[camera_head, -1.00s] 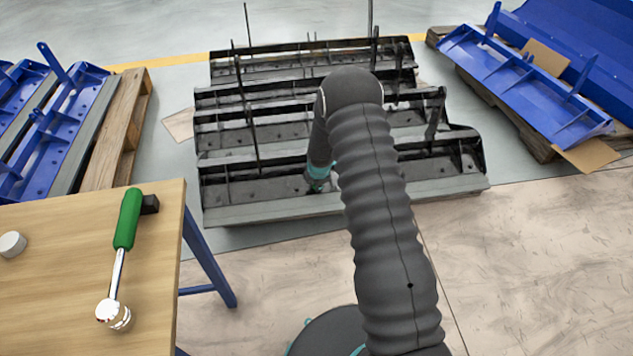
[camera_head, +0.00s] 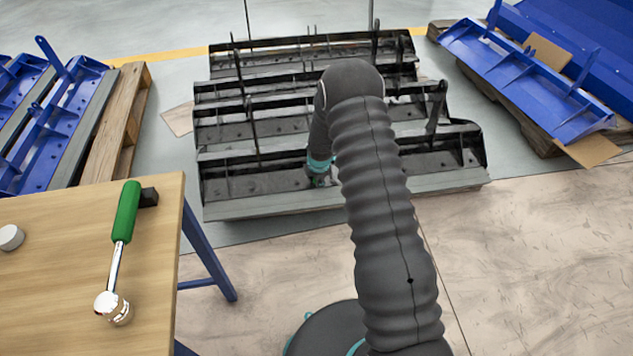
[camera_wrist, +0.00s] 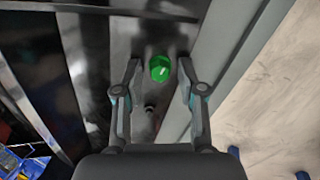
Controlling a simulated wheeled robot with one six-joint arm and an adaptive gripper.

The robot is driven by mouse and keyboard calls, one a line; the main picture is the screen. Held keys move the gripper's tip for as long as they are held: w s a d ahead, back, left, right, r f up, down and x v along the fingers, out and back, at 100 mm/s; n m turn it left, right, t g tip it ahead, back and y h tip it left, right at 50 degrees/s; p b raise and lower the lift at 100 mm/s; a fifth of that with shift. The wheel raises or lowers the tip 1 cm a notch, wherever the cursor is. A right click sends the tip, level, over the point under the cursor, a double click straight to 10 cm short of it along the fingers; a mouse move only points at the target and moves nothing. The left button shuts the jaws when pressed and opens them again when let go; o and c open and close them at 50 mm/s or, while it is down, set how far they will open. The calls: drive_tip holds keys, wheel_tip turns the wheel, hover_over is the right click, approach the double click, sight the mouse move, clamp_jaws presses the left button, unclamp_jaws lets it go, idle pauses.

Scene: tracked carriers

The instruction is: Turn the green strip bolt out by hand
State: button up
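The green strip bolt (camera_wrist: 160,68) shows in the wrist view as a bright green round head on the dark metal carrier (camera_wrist: 97,50). My gripper (camera_wrist: 158,68) is open, with one finger on each side of the green head. A gap shows between the head and each finger. I cannot tell how far the fingertips are above the carrier surface. In the head view the black carrier (camera_head: 260,187) lies ahead, and my arm reaches down to its front strip.
A wooden table (camera_head: 60,260) at left holds a green-handled ratchet (camera_head: 125,212), a small black block and a white round piece (camera_head: 11,237). Blue carriers (camera_head: 70,120) on pallets stand left and right. A dark small bolt or hole (camera_wrist: 149,107) lies nearer in the wrist view.

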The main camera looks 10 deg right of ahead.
drive_tip(key=m+b, duration=0.2)
drive_tip(key=m, duration=0.2)
drive_tip(key=shift+f+m+b, duration=0.25)
drive_tip(key=shift+m+b, duration=0.15)
drive_tip(key=shift+r+m+b, duration=0.2)
drive_tip(key=shift+m+b, duration=0.25)
drive_tip(key=shift+m, duration=0.75)
drive_tip(key=shift+f+m+b, duration=0.15)
drive_tip(key=shift+m+b, duration=0.55)
drive_tip(key=shift+m, duration=0.3)
drive_tip(key=m+b, duration=0.2)
drive_tip(key=m, duration=0.2)
drive_tip(key=m+b, duration=0.1)
drive_tip(key=m, duration=0.3)
drive_tip(key=shift+r, duration=0.2)
drive_tip(key=shift+m, duration=1)
drive_tip(key=m, duration=0.7)
